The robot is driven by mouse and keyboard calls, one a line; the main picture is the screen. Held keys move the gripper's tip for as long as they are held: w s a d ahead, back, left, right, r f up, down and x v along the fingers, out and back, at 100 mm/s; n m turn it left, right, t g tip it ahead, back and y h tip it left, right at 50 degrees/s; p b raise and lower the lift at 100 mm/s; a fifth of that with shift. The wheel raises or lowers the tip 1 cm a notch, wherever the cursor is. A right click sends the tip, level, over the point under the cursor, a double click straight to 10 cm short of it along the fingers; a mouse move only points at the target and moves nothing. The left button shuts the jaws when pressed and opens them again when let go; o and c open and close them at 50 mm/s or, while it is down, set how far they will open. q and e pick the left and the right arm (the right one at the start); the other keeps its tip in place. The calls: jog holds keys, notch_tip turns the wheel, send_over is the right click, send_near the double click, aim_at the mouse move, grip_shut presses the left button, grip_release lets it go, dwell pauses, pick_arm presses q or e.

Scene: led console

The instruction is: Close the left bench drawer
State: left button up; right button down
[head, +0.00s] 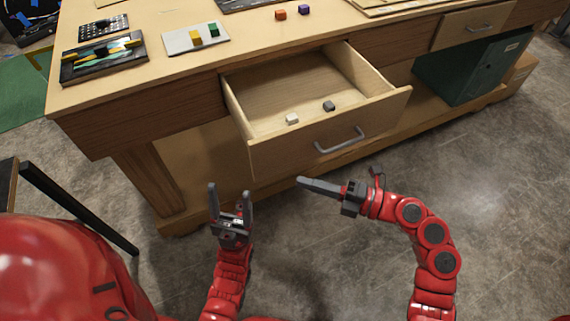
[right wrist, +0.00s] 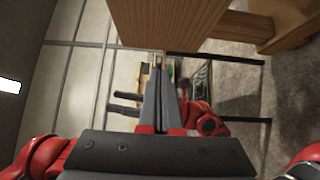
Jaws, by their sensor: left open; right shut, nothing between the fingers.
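The left bench drawer (head: 320,130) stands pulled out of the wooden bench (head: 150,105), with a grey bar handle (head: 340,141) on its front. A white block (head: 292,119) and a dark grey block (head: 329,106) lie inside it. My left gripper (head: 230,192) is open and empty, in front of and below the drawer's left front corner. My right gripper (head: 302,181) is shut and empty, pointing left just in front of the drawer front, below the handle. In the right wrist view its closed fingers (right wrist: 158,75) show beside a wooden panel that seems to be the drawer front.
A dark green box (head: 472,68) stands on the lower shelf. Small trays and colored blocks lie on the bench top. A dark metal frame (head: 75,205) stands at the left. The floor before the drawer is clear.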

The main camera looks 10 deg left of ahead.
aim_at(270, 160)
jog(key=w+a, duration=0.1)
jog(key=a, duration=0.1)
jog(key=w+a, duration=0.2)
jog(key=a, duration=0.1)
jog(key=shift+w+a, duration=0.15)
jog(key=shift+a, duration=0.2)
jog(key=shift+w+a, duration=0.25)
jog(key=shift+w, duration=0.05)
